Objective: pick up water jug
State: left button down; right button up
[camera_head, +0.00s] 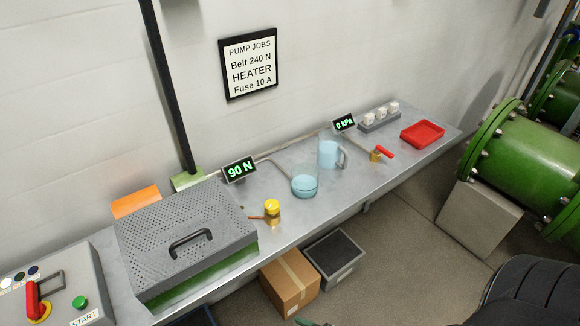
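The water jug (329,153) is light blue and stands upright on the grey metal bench (350,196), right of the middle. Its grey handle (343,158) points to the right. A clear round vessel with blue liquid (304,186) stands in front of it and to its left. Neither of my grippers shows in the head view, and nothing is holding the jug.
A red-handled valve (382,153) and red tray (423,133) are right of the jug. A 0 kPa display (344,124) stands behind. A yellow-capped part (272,212), 90 N display (239,170) and perforated grey cover (185,240) are left. Boxes (290,283) sit below.

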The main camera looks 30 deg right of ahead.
aim_at(331, 140)
jog(key=z, duration=1.15)
